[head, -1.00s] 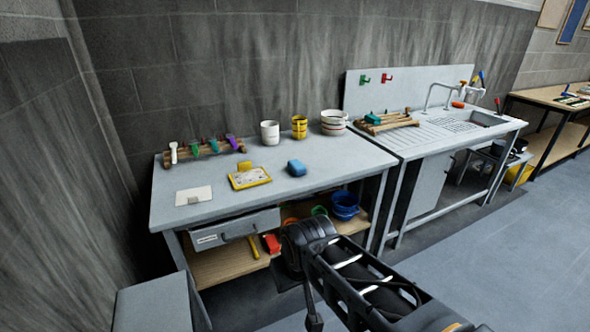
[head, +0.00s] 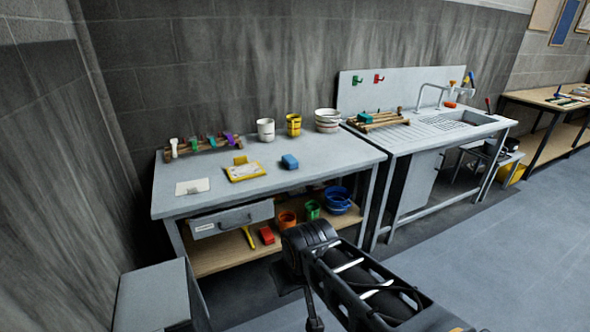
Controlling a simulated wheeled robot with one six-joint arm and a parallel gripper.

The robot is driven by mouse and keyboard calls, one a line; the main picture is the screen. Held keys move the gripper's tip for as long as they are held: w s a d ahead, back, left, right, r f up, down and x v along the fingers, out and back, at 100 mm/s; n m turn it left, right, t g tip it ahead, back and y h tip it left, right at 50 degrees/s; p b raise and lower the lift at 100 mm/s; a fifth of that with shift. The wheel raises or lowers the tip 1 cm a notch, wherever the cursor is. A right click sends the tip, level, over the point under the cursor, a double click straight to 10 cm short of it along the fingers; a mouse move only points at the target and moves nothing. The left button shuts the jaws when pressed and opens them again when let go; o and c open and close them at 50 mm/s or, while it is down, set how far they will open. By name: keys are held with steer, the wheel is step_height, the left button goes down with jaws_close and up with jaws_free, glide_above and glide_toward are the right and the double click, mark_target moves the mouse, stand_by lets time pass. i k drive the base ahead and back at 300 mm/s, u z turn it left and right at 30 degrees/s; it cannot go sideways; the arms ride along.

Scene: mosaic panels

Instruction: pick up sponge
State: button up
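A blue block (head: 290,161) that looks like a sponge lies on the grey workbench top (head: 330,168), right of a yellow-framed tray. A teal block (head: 366,118) on the wooden rack by the sink and a red block (head: 267,235) on the lower shelf have a similar shape. I cannot tell for sure which of them are sponges. My dark arm is in front of the bench at the lower middle, apart from the blue block. No gripper fingers can be made out.
The yellow-framed tray (head: 245,172), a white card (head: 192,187), a tool rack (head: 199,145) and several pots stand on the bench. A drawer (head: 232,219) sits under the top. Blue bowls (head: 337,200) stand on the shelf. A grey cabinet (head: 155,297) is at lower left; floor at right is clear.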

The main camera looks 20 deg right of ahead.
mark_target(289, 160)
steer(key=k, duration=0.9)
steer(key=z, duration=0.85)
steer(key=i, duration=1)
steer(key=z, duration=0.35)
steer(key=i, duration=0.95)
steer(key=u, duration=1.15)
steer(key=i, duration=0.85)
steer(key=u, duration=0.9)
